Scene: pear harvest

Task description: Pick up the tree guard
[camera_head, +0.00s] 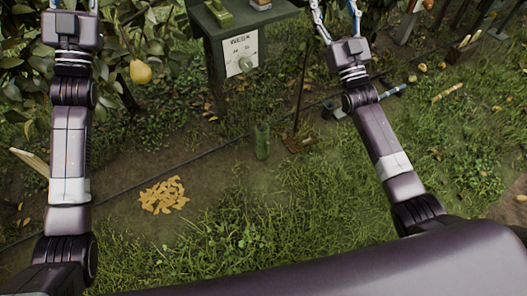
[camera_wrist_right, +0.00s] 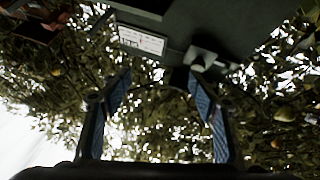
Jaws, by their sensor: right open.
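A green upright tube (camera_head: 262,141), which looks like the tree guard, stands on the ground near the middle of the head view. My right gripper (camera_head: 336,12) is at the top edge, above and to the right of the tube, apart from it. In the right wrist view my right gripper (camera_wrist_right: 158,85) has its two blue-padded fingers spread with nothing between them. The tube does not clearly show in the wrist view.
A green scale stand (camera_head: 222,35) with a dial stands behind the tube. A pile of yellowish chips (camera_head: 163,195) lies at left. A thin dark hose (camera_head: 150,178) crosses the ground. A yellow pear (camera_head: 140,72) hangs at left. Grass in front is open.

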